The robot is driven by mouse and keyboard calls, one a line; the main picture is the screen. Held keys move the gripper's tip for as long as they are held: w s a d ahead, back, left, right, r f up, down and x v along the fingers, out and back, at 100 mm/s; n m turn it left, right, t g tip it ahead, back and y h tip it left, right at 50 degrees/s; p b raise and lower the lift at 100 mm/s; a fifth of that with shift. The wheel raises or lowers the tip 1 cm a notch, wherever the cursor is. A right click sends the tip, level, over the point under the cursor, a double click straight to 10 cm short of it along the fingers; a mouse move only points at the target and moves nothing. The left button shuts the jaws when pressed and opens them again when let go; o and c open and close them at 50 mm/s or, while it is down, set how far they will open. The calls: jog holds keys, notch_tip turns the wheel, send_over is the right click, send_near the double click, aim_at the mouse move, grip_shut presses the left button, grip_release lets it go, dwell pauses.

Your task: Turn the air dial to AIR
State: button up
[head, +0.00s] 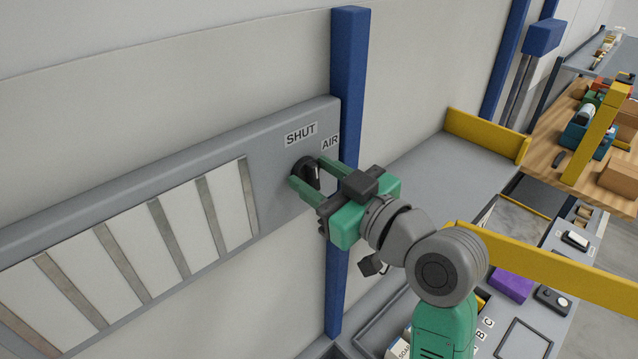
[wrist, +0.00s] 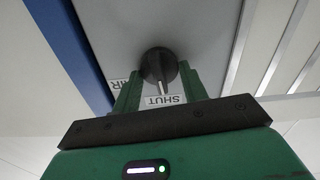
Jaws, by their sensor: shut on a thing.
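The air dial (head: 304,168) is a round black knob on the grey wall panel (head: 273,190), and it also shows in the wrist view (wrist: 158,66). Its white pointer line points at the SHUT label (head: 301,134), which appears upside down in the wrist view (wrist: 162,100). The AIR label (head: 330,142) is to the right of SHUT in the head view. In the wrist view the AIR label (wrist: 118,85) is partly hidden by a finger. My green gripper (head: 308,172) faces the panel and is shut on the dial, one finger on each side.
A blue post (head: 350,60) stands just right of the panel. White slats (head: 181,223) fill the panel's left part. Yellow rails (head: 560,270) edge the grey shelf at right. A bench with boxes (head: 620,180) stands farther back. A purple block (head: 512,287) lies at lower right.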

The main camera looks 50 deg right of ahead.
jog(key=n+b, duration=0.1)
jog(key=b, duration=0.1)
jog(key=n+b, duration=0.2)
jog(key=shift+a+f+n, duration=0.1)
jog(key=shift+f+n, duration=0.2)
jog(key=shift+f, duration=0.05)
jog(key=n+b, duration=0.4)
jog(key=b, duration=0.1)
jog(key=shift+n, duration=0.3)
jog(key=n+b, duration=0.4)
jog(key=shift+a, duration=0.1)
jog(key=shift+n+b, duration=1.5)
jog(key=shift+n, duration=0.6)
jog(key=shift+r+n, duration=0.1)
jog(key=shift+n, duration=0.2)
jog(key=o, duration=1)
jog(key=shift+c, duration=0.2)
